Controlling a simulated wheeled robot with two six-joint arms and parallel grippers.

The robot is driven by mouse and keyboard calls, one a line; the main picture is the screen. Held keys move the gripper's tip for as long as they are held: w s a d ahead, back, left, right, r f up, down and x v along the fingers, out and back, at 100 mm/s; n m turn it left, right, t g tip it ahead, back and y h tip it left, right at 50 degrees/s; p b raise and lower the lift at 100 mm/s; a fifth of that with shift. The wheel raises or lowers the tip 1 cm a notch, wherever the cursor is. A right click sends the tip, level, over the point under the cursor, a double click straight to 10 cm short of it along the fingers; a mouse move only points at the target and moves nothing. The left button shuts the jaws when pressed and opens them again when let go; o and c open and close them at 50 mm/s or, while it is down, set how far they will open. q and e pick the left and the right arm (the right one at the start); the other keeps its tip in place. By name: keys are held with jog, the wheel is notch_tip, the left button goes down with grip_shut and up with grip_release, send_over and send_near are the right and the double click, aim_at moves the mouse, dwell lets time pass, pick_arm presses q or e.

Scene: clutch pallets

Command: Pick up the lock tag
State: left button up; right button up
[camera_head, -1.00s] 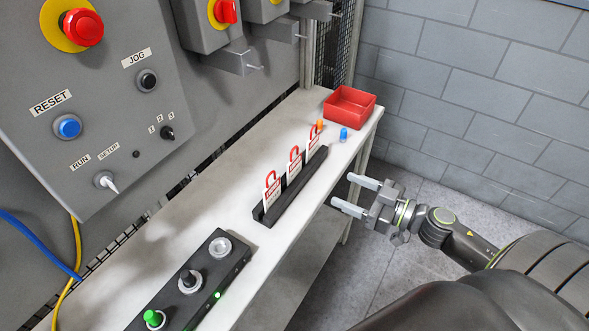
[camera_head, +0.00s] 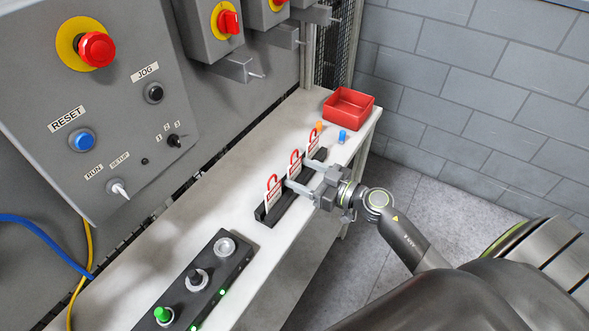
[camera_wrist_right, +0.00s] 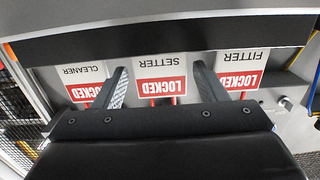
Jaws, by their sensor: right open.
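Three white lock tags with red shackles stand upright in a row in a black rack (camera_head: 270,218) on the bench. They are the near tag (camera_head: 272,192), the middle tag (camera_head: 294,166) and the far tag (camera_head: 313,141). In the right wrist view they appear upside down as CLEANER (camera_wrist_right: 80,77), SETTER (camera_wrist_right: 162,72) and FITTER (camera_wrist_right: 240,68), each marked LOCKED. My right gripper (camera_head: 301,174) is open at the rack. In the right wrist view its fingers (camera_wrist_right: 160,68) show on either side of the SETTER tag, not closed on it. My left gripper is out of view.
An orange plug (camera_head: 319,127) and a blue plug (camera_head: 342,137) stand beyond the rack, near a red bin (camera_head: 349,107). A black button box (camera_head: 205,277) lies nearer on the bench (camera_head: 222,205). A grey control panel (camera_head: 110,130) rises at the left.

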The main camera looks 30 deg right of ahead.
aim_at(295, 172)
jog(key=x, duration=0.5)
jog(key=shift+f, duration=0.25)
jog(key=shift+s, duration=0.1)
jog(key=shift+s+d, duration=0.1)
jog(key=shift+c, duration=1)
jog(key=c, duration=0.5)
jog(key=shift+c, duration=0.2)
jog(key=shift+r, duration=0.15)
notch_tip(295, 172, up, 10)
jog(key=p, duration=0.5)
